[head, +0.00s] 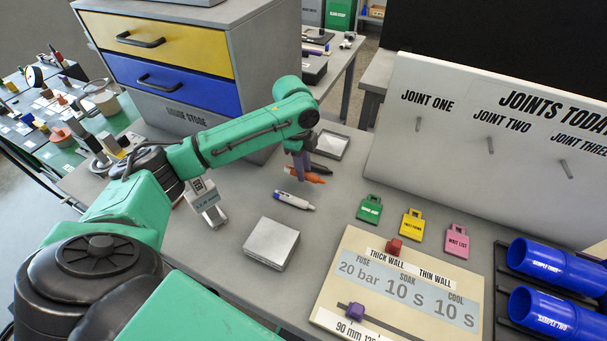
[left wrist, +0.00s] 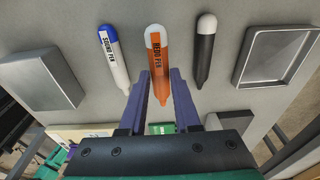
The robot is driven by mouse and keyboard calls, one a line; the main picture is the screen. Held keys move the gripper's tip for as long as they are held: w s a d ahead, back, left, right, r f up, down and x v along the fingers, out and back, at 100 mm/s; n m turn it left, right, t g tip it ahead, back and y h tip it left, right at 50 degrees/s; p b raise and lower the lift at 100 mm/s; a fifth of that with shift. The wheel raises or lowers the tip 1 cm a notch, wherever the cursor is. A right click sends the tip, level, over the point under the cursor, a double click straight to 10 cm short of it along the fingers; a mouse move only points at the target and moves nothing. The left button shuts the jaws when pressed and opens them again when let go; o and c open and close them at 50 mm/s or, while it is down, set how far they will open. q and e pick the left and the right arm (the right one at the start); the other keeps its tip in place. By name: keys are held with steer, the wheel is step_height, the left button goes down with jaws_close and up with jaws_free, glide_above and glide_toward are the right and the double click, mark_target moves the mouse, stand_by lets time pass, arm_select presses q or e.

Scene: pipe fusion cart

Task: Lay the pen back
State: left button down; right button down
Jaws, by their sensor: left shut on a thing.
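My left gripper (head: 300,165) points down over the table and is shut on an orange pen (head: 313,178). In the left wrist view, the orange pen (left wrist: 158,45) sits between the purple fingers (left wrist: 160,76), its pale end pointing away. Whether it touches the table is hard to tell. A white and blue pen (head: 293,200) lies to one side of it. It also shows in the left wrist view (left wrist: 112,55). A black pen (head: 321,168) lies on the other side, partly hidden in the head view and clear in the wrist view (left wrist: 205,50). My right gripper is out of view.
An open shallow metal tray (head: 333,147) lies beyond the pens. A silver box (head: 271,243) stands nearer. Green (head: 370,210), yellow (head: 411,225) and pink (head: 457,240) tags lie right of the pens. A drawer cabinet (head: 175,65) stands behind my left arm.

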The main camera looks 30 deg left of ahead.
arm_select(q)
step_height(320, 180, down, 3)
steer(key=shift+r+p, duration=0.15)
steer(key=shift+p, duration=0.8)
steer(key=shift+f, duration=0.25)
steer(key=c, duration=0.6)
jaws_free()
